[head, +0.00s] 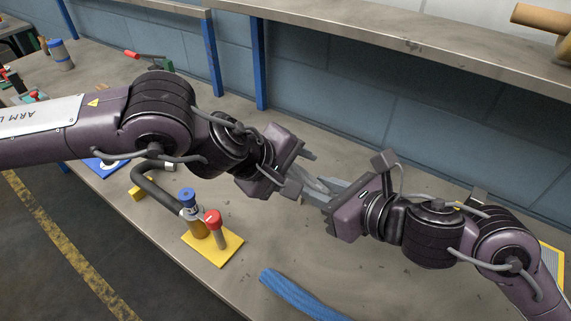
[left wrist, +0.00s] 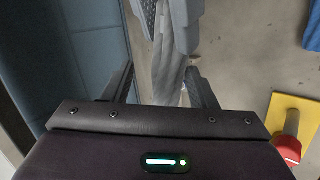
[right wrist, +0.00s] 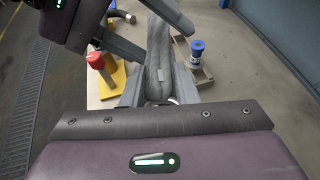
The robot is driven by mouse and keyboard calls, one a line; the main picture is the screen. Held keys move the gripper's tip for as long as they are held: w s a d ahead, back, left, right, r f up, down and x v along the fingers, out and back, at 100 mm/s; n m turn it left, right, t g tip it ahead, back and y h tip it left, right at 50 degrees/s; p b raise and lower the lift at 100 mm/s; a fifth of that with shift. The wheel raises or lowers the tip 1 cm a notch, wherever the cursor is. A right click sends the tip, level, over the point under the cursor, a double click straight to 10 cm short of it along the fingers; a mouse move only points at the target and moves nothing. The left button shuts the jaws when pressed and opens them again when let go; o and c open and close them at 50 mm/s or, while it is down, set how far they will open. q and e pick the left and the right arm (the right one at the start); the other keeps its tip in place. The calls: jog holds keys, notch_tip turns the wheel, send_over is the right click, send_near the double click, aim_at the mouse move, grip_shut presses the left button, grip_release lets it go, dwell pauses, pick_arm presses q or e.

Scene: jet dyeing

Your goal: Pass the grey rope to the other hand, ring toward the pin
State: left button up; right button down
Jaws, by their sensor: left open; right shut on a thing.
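The grey rope (head: 314,186) is held above the bench between my two grippers. My right gripper (head: 328,203) is shut on it; in the right wrist view the rope (right wrist: 158,72) extends forward from between my fingers. My left gripper (head: 297,172) is open, its fingers on either side of the rope (left wrist: 176,80) in the left wrist view. I cannot tell whether they touch it. The rope's ring is not clear.
A dark curved hose (head: 152,184) lies beside the posts. A blue rope (head: 298,297) lies at the bench's front edge. Blue shelf uprights (head: 258,62) and a long shelf (head: 400,45) stand behind. The bench (head: 292,245) between the yellow plate and blue rope is clear.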

pick_arm(q)
jog(key=shift+f, duration=0.1)
jog(key=shift+d, duration=0.1)
jog(key=c, duration=1.1)
pick_arm(e)
jog(key=shift+s, duration=0.1)
pick_arm(q)
jog(key=shift+r, duration=0.2)
grip_shut()
pick_arm(e)
jog(key=c, duration=1.1)
grip_release()
jog(key=shift+f, duration=0.1)
jog(key=shift+o, duration=0.2)
pick_arm(q)
jog(key=shift+f, duration=0.1)
